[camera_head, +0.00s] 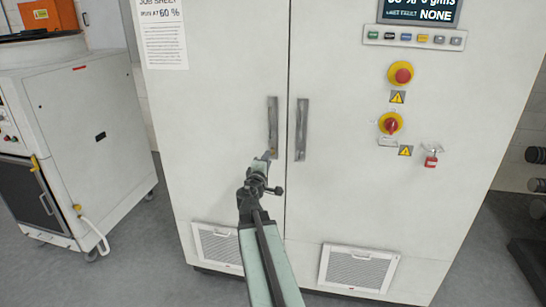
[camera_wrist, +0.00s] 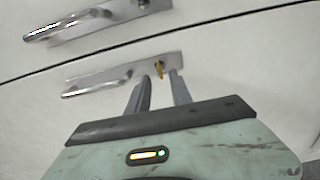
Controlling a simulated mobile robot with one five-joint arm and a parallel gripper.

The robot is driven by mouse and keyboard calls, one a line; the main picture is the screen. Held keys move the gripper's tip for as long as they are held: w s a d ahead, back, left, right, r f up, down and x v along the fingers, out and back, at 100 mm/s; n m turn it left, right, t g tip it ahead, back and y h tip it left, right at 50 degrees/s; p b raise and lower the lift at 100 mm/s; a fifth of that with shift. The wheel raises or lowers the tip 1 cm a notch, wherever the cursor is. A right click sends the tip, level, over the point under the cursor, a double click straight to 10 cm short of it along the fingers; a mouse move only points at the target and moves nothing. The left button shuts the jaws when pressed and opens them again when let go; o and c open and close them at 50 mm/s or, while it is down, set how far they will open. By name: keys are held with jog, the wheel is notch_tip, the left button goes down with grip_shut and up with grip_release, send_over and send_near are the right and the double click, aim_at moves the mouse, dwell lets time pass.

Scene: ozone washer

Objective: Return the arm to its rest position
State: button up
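My gripper (camera_head: 266,158) is raised in front of a tall white cabinet (camera_head: 230,120), at the lower end of the left door handle (camera_head: 272,125). In the wrist view its two grey fingers (camera_wrist: 160,76) stand apart with clear space between them. I see nothing held. Whether a fingertip touches the plate, I cannot tell. My arm is stretched forward from the bottom of the head view.
The right door handle (camera_head: 301,130) is close beside the left one. Vent grilles (camera_head: 358,268) are low on the doors. The right door has a red emergency button (camera_head: 403,75), a rotary switch (camera_head: 390,123) and a red padlock (camera_head: 431,160). A white wheeled machine (camera_head: 90,130) stands left.

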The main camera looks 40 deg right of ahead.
jog(key=shift+v, duration=0.8)
jog(key=shift+w+a, duration=0.1)
jog(key=shift+w, duration=0.05)
jog(key=w+a+m+t+y+p, duration=0.1)
jog(key=w+a+y+p, duration=0.3)
jog(key=a, duration=0.7)
jog(key=w+a+p, duration=0.2)
jog(key=w+a, duration=0.3)
jog(key=a, duration=0.5)
jog(key=s+a+f+m+g+y+p, duration=0.1)
jog(key=s+a+f+m+g+y, duration=0.15)
jog(key=a+f, duration=0.35)
jog(key=s+a+f+m+g+y+p, duration=0.1)
jog(key=s+a+f+g+y, duration=0.15)
jog(key=a+f, duration=0.45)
jog(key=s+a+f+m+g+y, duration=0.1)
jog(key=s+a+f+g+y, duration=0.2)
jog(key=s+a, duration=0.8)
jog(key=a+g+y, duration=0.2)
jog(key=y, duration=0.1)
jog(key=shift+a+f+m+g, duration=0.15)
jog(key=shift+a+m+g, duration=0.15)
jog(key=shift+a+m, duration=0.1)
